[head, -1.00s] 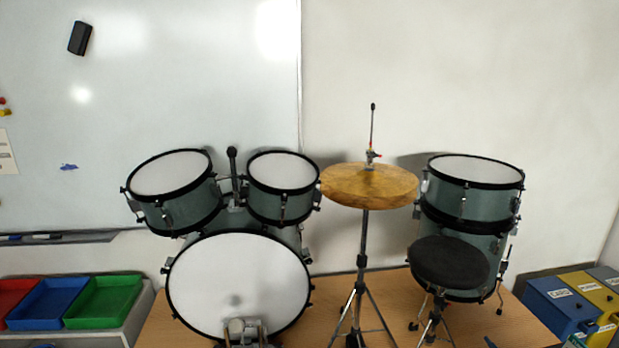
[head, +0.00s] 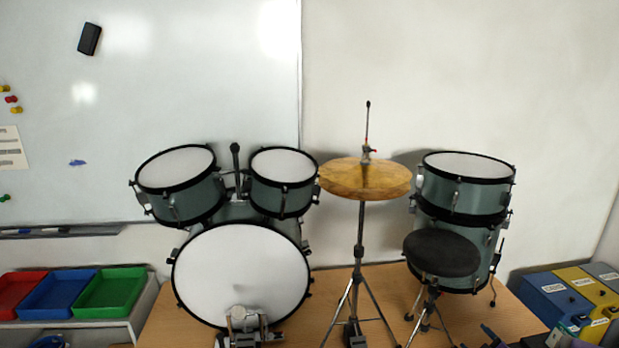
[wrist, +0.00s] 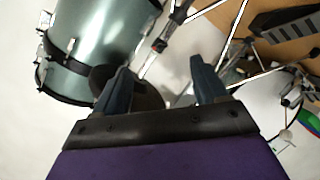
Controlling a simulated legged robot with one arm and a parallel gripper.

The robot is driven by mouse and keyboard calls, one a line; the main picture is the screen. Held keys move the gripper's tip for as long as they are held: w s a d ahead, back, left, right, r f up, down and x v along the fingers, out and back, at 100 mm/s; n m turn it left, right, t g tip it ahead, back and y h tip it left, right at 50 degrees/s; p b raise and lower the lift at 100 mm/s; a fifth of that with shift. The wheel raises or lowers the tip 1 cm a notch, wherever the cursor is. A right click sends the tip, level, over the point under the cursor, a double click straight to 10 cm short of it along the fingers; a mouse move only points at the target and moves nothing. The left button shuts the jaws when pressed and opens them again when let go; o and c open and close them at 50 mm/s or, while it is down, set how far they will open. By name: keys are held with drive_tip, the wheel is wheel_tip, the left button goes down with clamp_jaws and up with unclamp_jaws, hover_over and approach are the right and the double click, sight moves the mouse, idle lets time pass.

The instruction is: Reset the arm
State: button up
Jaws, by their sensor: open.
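My gripper (wrist: 160,82) shows in the wrist view with its two dark blue fingers apart and nothing between them. A grey-green drum (wrist: 95,40) lies beyond the left finger, and the round dark stool seat (wrist: 145,92) is partly hidden behind that finger. In the head view, the drum kit stands on a wooden table (head: 400,285). It has a white-faced bass drum (head: 240,275), two toms on top, a cymbal (head: 365,178) on a stand, and a stool (head: 441,253) before the right-hand drums (head: 468,180). Dark parts at the lower right edge may be my arm; I cannot tell.
A whiteboard (head: 190,80) is on the wall behind. Red, blue and green bins (head: 110,292) sit at the lower left. Blue and yellow labelled boxes (head: 558,298) stand at the lower right. The wall above the right-hand drums is clear.

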drive_tip(key=s+a+r+m+g+h, duration=0.4)
drive_tip(key=s+a+r+m+g, duration=0.2)
drive_tip(key=s+a+r+g, duration=0.55)
drive_tip(key=s+a+r+m+g+y, duration=0.1)
drive_tip(key=s+a+r+g+y, duration=0.1)
drive_tip(key=s+a, duration=1)
drive_tip(key=s+a+r+m+g+y, duration=0.1)
drive_tip(key=s+a+r+g+y, duration=0.1)
drive_tip(key=s+a, duration=1.1)
drive_tip(key=s+r+g, duration=0.1)
drive_tip(key=s+r, duration=0.1)
drive_tip(key=s, duration=0.4)
drive_tip(key=shift+a+r+m+y, duration=0.15)
drive_tip(key=shift+r+m+y, duration=0.15)
drive_tip(key=shift+m, duration=0.1)
